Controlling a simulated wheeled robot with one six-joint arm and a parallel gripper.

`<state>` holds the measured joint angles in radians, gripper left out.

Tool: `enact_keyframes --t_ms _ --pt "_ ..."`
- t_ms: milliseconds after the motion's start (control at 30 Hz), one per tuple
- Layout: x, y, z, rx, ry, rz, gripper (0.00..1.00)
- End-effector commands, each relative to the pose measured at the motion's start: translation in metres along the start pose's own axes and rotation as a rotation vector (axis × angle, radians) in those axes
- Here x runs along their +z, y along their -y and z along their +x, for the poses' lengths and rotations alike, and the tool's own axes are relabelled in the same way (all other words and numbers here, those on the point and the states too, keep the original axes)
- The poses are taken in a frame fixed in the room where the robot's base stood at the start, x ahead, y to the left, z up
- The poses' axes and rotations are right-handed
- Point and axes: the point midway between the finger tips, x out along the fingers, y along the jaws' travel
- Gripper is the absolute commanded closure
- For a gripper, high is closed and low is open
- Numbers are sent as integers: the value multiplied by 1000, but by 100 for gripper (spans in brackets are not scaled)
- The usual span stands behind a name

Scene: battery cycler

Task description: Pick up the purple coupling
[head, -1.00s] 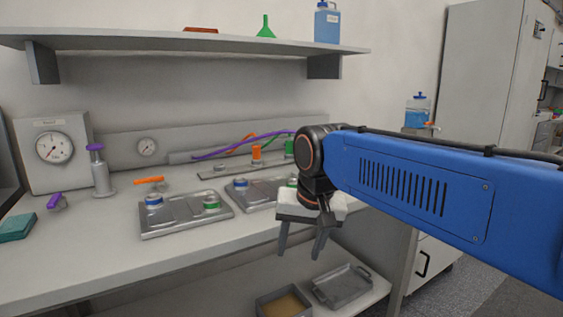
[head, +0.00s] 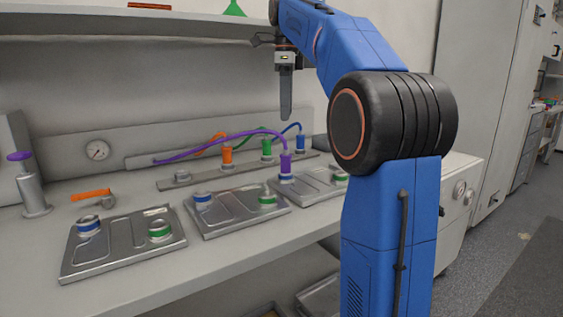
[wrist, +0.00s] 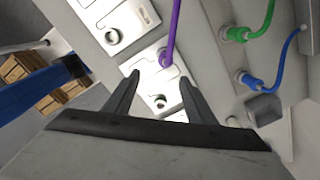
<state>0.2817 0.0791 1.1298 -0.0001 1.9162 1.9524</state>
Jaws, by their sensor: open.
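The purple coupling (head: 286,164) stands upright on a port of the rightmost metal plate in the head view, with its purple hose (head: 222,144) arching away to the left. In the wrist view the purple coupling (wrist: 165,58) shows near the opening between the fingertips, slightly beyond them. My gripper (head: 286,116) hangs above the coupling with its fingers pointing down and apart from it. In the wrist view my gripper (wrist: 159,80) is open and nothing is held between its fingers.
Orange (head: 226,155), green (head: 267,149) and blue (head: 306,142) couplings stand on a rail behind. A middle plate (head: 238,212) and a left plate (head: 120,250) carry ringed ports. An orange-handled valve (head: 92,195) is at left. The shelf (head: 190,26) overhangs the back.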

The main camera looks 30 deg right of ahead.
Motion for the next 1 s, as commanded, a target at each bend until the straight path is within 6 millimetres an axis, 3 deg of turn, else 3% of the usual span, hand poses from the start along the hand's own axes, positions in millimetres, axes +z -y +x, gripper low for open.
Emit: enact_keyframes --t_ms 133,267,800,1000 --pt "-2 11 -6 12 -6 83 50" --pt "-2 12 2 17 -8 102 50" --pt "-3 10 93 17 -8 99 50" --pt "-3 11 113 15 -7 99 50"
